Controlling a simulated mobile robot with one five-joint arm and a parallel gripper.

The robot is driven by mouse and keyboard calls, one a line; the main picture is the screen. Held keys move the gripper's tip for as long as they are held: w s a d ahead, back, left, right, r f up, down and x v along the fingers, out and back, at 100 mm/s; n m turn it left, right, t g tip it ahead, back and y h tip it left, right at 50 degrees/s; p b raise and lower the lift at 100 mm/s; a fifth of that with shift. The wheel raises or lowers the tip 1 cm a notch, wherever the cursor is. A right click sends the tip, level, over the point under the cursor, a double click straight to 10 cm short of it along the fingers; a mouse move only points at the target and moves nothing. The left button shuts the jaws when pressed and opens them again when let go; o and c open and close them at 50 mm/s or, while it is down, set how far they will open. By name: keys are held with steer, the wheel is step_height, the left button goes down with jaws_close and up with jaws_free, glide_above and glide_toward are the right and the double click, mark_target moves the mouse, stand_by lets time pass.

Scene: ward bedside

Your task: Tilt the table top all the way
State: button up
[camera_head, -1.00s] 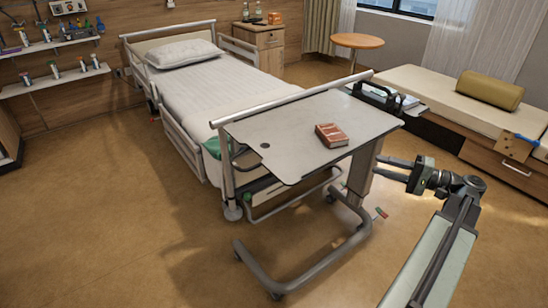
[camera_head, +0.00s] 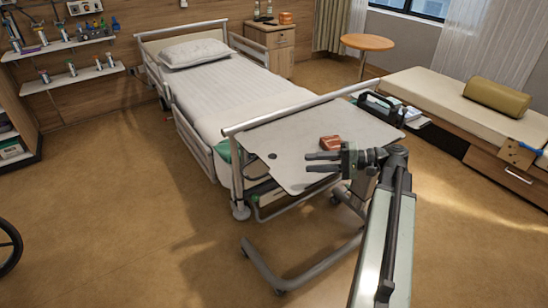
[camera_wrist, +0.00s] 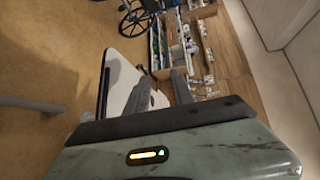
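The overbed table's light grey top (camera_head: 300,138) stands across the foot of the bed, on a column and a dark grey wheeled frame (camera_head: 310,266). It looks close to level. A red-brown box (camera_head: 330,142) lies on it, partly hidden behind my gripper. My gripper (camera_head: 308,162) is at the near right edge of the top, pointing left. Its two fingers are apart with nothing between them. Whether they touch the top I cannot tell. In the wrist view the fingers (camera_wrist: 161,82) reach out beside the pale table top (camera_wrist: 118,82). My arm hides much of the column.
The bed (camera_head: 235,90) is behind the table. A couch (camera_head: 450,95) with an olive bolster (camera_head: 497,98) stands at the right. A black-handled carrier (camera_head: 380,108) is behind the top's right corner. The floor at the left (camera_head: 110,200) is mostly clear; a wheel shows at the left edge.

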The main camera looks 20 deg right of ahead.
steer(key=w+a+r+n+g+h+p, duration=0.1)
steer(key=a+g+p, duration=0.3)
steer(key=a, duration=0.8)
steer(key=shift+w+a+n+p, duration=0.15)
steer(key=shift+w+n+p, duration=0.35)
steer(key=shift+w, duration=0.15)
